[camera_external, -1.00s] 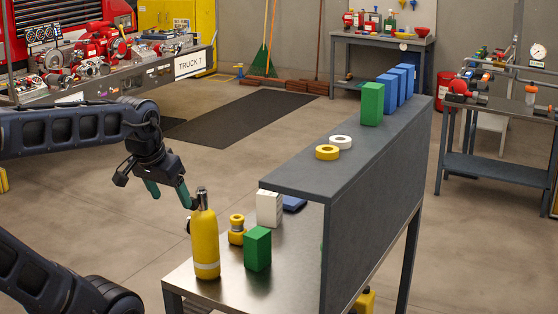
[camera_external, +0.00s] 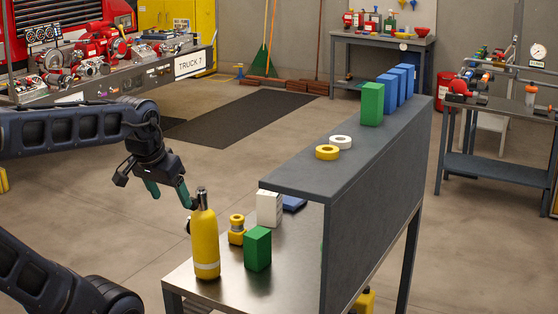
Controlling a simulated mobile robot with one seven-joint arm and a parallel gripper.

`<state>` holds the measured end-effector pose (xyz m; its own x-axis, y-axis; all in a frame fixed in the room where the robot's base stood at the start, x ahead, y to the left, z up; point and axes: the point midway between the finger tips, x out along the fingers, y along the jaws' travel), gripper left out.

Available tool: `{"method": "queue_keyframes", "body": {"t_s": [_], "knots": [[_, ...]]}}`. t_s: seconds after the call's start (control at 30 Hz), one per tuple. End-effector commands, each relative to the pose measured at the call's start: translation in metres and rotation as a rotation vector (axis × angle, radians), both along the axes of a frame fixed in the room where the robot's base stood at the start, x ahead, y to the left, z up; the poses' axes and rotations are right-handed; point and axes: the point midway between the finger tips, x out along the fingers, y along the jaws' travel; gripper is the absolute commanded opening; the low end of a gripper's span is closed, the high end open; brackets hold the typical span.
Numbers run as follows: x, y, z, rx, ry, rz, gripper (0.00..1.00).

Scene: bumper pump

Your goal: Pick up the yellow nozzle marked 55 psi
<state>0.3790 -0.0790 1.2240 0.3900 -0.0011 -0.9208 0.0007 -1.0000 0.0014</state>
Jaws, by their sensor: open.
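A small yellow nozzle-like piece (camera_external: 237,230) stands on the steel table, between a yellow bottle and a green box. No 55 psi marking is readable at this size. My gripper (camera_external: 172,196) is open and empty, with green fingers pointing down and right. It is behind and to the left of the yellow bottle (camera_external: 206,245), at about the height of the bottle's neck. One fingertip reaches behind the bottle's neck in this view, and I cannot tell whether it touches. The gripper is apart from the yellow piece.
A green box (camera_external: 257,249), a white box (camera_external: 269,208) and a blue item (camera_external: 294,203) share the table (camera_external: 230,289). A raised grey shelf (camera_external: 376,158) overhangs its right side, carrying rolls of tape (camera_external: 327,152) and upright boxes (camera_external: 372,104).

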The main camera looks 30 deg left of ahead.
Motion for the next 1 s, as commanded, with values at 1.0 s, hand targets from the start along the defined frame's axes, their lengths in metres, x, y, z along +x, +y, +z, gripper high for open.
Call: {"method": "queue_keyframes", "body": {"t_s": [1.0], "knots": [[0.141, 0.014, -0.002, 0.080, 0.144, -0.497, 0.67]]}}
